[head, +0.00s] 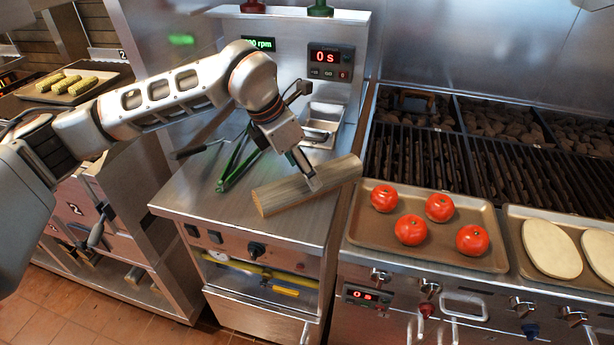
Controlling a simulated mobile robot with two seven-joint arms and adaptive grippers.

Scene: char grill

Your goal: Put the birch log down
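The birch log (284,197) is a pale brown, split-looking piece of wood. It lies across the steel counter (190,196), its right end reaching toward the grill. My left gripper (313,183) is over the right half of the log, pointing down with its fingers at the wood. The fingers seem to straddle the log, but their far side is hidden, so I cannot tell whether they grip it. I cannot tell whether the log touches the counter along its whole length. My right gripper is not in view.
Green-handled tongs (236,166) lie left of the log. A small steel pan (321,125) stands behind it. A tray (364,229) with several tomatoes is at the right, beside a tray of flat breads (552,248). The grill grate (421,157) lies behind these trays. The counter's front left is clear.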

